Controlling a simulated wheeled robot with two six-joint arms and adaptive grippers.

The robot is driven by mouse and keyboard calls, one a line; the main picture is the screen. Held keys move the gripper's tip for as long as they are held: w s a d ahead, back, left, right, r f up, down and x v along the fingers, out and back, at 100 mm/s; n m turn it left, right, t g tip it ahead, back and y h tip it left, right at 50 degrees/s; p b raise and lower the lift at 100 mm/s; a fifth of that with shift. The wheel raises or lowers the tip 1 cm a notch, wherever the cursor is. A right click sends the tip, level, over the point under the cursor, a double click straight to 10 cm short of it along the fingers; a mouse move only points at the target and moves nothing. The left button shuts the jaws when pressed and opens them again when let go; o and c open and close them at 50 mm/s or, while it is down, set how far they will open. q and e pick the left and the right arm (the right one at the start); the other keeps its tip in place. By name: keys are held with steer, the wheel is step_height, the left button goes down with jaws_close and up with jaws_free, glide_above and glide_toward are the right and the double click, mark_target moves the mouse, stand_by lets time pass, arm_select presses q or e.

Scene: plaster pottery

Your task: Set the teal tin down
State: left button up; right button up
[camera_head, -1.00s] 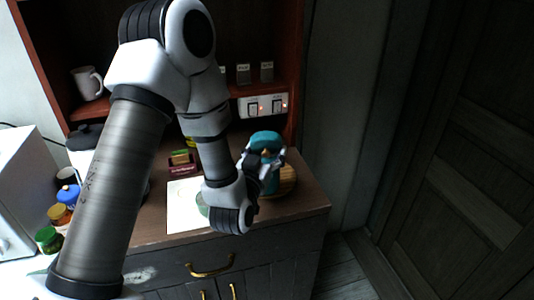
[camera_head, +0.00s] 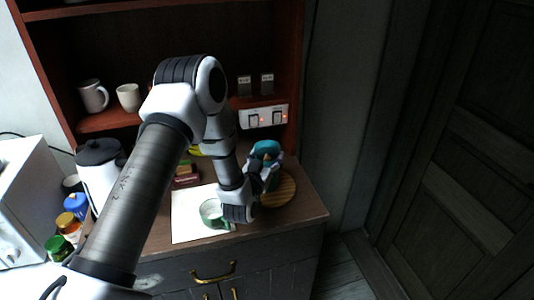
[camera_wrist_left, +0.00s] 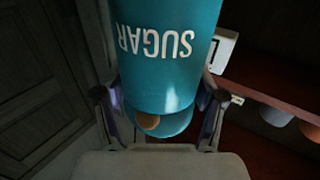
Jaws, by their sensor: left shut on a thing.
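The teal tin (camera_head: 266,148) has white SUGAR lettering, which appears upside down in the left wrist view (camera_wrist_left: 165,55). Its lid with a tan knob shows at the bottom of that view. My left gripper (camera_head: 266,170) is shut on the tin, with fingers on both sides of it. In the head view the tin is over or beside a round wooden board (camera_head: 286,192) at the counter's right end. The gripper hides the tin's lower part, so I cannot tell whether its base touches anything. My right gripper is not in view.
A white-and-green cup (camera_head: 211,213) stands on a white sheet (camera_head: 184,224), left of the gripper. A kettle (camera_head: 98,165) and several lidded jars (camera_head: 68,223) are at the left. A switch panel (camera_head: 263,117) and shelf mugs (camera_head: 93,96) are behind.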

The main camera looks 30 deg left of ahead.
arm_select(q)
steer(key=shift+s+f, duration=0.1)
steer(key=shift+f, duration=0.05)
steer(key=o, duration=1.7)
steer(key=shift+o, duration=0.2)
steer(key=shift+r, duration=0.4)
steer(key=b+v, duration=0.5)
steer(key=v, duration=0.7)
steer(key=shift+f, duration=0.15)
